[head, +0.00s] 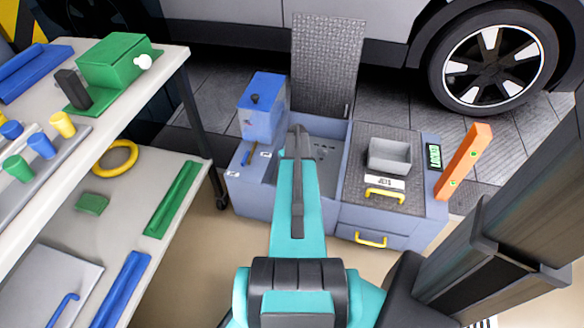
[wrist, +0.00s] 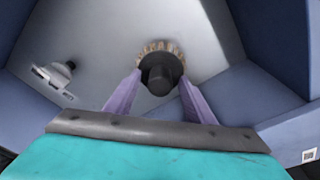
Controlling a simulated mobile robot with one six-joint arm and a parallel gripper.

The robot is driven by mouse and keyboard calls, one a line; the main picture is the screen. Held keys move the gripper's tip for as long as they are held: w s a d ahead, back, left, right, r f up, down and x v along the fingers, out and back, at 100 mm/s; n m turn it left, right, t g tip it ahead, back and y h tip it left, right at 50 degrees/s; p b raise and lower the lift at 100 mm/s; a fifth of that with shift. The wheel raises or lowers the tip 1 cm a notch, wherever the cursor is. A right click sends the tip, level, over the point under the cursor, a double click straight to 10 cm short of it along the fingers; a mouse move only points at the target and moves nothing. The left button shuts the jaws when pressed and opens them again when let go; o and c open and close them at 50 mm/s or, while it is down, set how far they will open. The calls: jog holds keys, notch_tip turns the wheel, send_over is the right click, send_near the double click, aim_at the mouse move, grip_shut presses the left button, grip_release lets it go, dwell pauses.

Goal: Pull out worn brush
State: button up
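The worn brush (wrist: 162,54), with a dark round hub and a ring of tan bristles, sits at the back of the open bay in the wrist view. My gripper (wrist: 160,78) has its two purple fingers apart, one on each side of the hub. The fingertips are close to the hub; whether they touch it is unclear. In the head view my arm reaches into the open compartment (head: 333,128) of the blue-grey unit, and the arm hides the brush and fingers there.
A textured lid (head: 326,62) stands raised behind the compartment. A blue box (head: 262,100) is at its left, a grey tray (head: 388,156) on the right deck, and an orange bar (head: 466,160) beyond. A small dark fitting (wrist: 62,72) is left in the bay. Shelving (head: 150,105) stands left.

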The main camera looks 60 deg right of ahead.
jog(key=c, duration=1.1)
jog(key=o, duration=0.3)
jog(key=shift+c, duration=0.2)
jog(key=shift+r, duration=0.45)
jog(key=shift+r+p, duration=1.9)
jog(key=shift+r, duration=1.45)
